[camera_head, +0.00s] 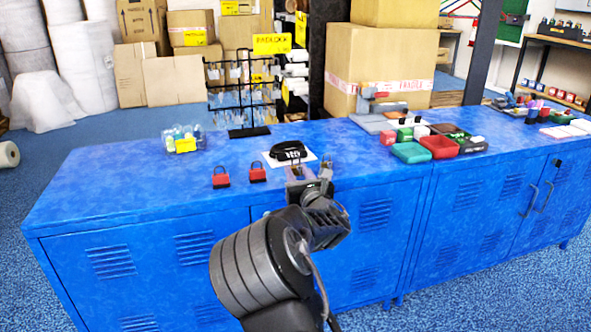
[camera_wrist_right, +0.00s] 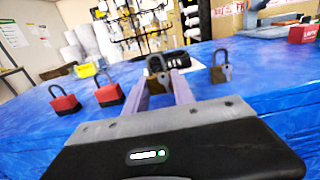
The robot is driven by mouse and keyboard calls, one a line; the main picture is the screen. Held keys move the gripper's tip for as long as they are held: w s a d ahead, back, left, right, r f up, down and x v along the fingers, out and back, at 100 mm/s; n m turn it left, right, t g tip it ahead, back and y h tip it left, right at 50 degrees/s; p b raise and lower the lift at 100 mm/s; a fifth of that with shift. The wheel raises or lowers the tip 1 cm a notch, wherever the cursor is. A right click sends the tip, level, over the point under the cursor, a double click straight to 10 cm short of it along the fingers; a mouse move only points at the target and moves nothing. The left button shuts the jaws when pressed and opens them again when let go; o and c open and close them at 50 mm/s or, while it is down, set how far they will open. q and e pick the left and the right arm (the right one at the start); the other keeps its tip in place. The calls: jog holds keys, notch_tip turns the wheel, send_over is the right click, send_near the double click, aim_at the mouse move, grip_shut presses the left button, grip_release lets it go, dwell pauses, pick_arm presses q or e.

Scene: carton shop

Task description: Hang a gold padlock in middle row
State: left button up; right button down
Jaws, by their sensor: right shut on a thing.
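My right gripper (camera_head: 308,174) is over the near side of the blue cabinet top. In the right wrist view its fingers (camera_wrist_right: 168,88) are shut on a gold padlock (camera_wrist_right: 155,66), shackle up. A second gold padlock (camera_wrist_right: 220,74) with a key stands just to the right of the fingers. The black wire rack (camera_head: 245,95) with hooks stands farther back and left, under a yellow sign (camera_head: 271,43); small items hang on it, too small to tell apart. Its middle row is apart from my gripper. My left gripper is out of view.
Two red padlocks (camera_head: 221,180) stand left of my gripper. A black combination lock (camera_head: 288,150) lies on a white sheet behind it. A clear tub (camera_head: 184,139) sits left of the rack. Colored trays (camera_head: 411,152) are to the right. The left counter top (camera_head: 100,180) is clear.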

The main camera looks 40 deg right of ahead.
jog(key=p+v, duration=0.1)
jog(key=v, duration=0.4)
jog(key=shift+s+a, duration=0.2)
jog(key=shift+s, duration=0.15)
dwell(1.1)
jog(key=a+f+n+y, duration=0.1)
jog(key=a+f, duration=0.3)
jog(key=a, duration=0.5)
jog(key=a+f+n+y, duration=0.1)
jog(key=a+f+y, duration=0.2)
jog(key=a, duration=0.6)
jog(key=a+f+n+t+y, duration=0.1)
jog(key=a+f, duration=0.5)
jog(key=a, duration=0.3)
jog(key=shift+w+a+f+n+y, duration=0.15)
jog(key=shift+a+f+n+y, duration=0.05)
jog(key=shift+a+n+y, duration=0.2)
jog(key=shift+w+a, duration=0.1)
